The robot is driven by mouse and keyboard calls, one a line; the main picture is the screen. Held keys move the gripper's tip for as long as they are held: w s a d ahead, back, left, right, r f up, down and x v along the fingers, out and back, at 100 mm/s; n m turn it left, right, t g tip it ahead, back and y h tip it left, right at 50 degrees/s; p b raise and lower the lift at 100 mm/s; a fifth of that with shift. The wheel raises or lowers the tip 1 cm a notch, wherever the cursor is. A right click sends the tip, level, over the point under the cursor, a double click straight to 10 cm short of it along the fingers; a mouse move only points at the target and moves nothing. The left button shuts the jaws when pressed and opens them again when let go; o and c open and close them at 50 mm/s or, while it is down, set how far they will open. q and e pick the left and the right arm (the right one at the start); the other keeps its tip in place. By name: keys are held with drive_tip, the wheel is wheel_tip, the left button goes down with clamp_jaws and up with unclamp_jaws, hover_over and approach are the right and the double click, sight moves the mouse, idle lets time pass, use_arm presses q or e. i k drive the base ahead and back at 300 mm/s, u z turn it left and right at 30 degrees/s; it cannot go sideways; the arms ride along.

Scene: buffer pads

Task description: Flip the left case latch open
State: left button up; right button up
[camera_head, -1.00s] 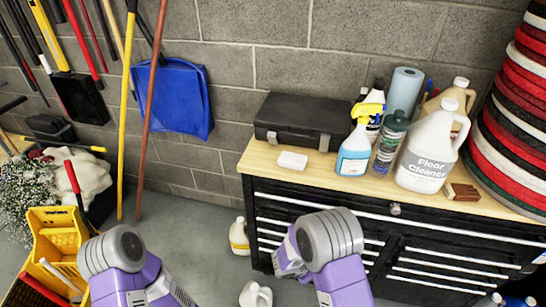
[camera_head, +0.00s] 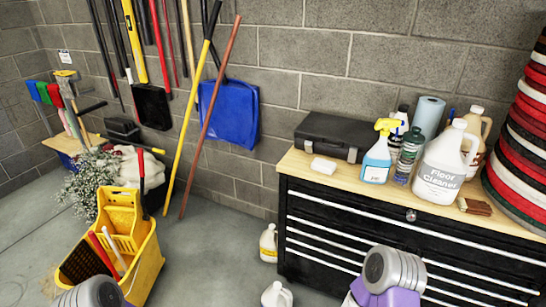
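The black case (camera_head: 338,133) lies closed on the wooden top of the black tool cabinet, against the block wall. Two small latches sit on its front face. The left latch (camera_head: 311,146) is near the left front, above a white block; it is too small to tell its exact position. The right latch (camera_head: 353,155) shows farther right. Only rounded grey and purple links of my arms show at the bottom edge, one at the lower left and one in front of the cabinet. Neither gripper's fingers are in view.
A white block (camera_head: 323,166) lies just in front of the case. A spray bottle (camera_head: 377,153) and floor cleaner jug (camera_head: 443,165) stand to its right.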

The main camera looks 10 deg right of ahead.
sight(308, 144)
drive_tip(key=z, duration=1.25)
drive_tip(key=k, duration=0.25)
drive_tip(key=u, duration=2.2)
drive_tip(key=i, duration=1.3)
drive_tip(key=z, duration=0.7)
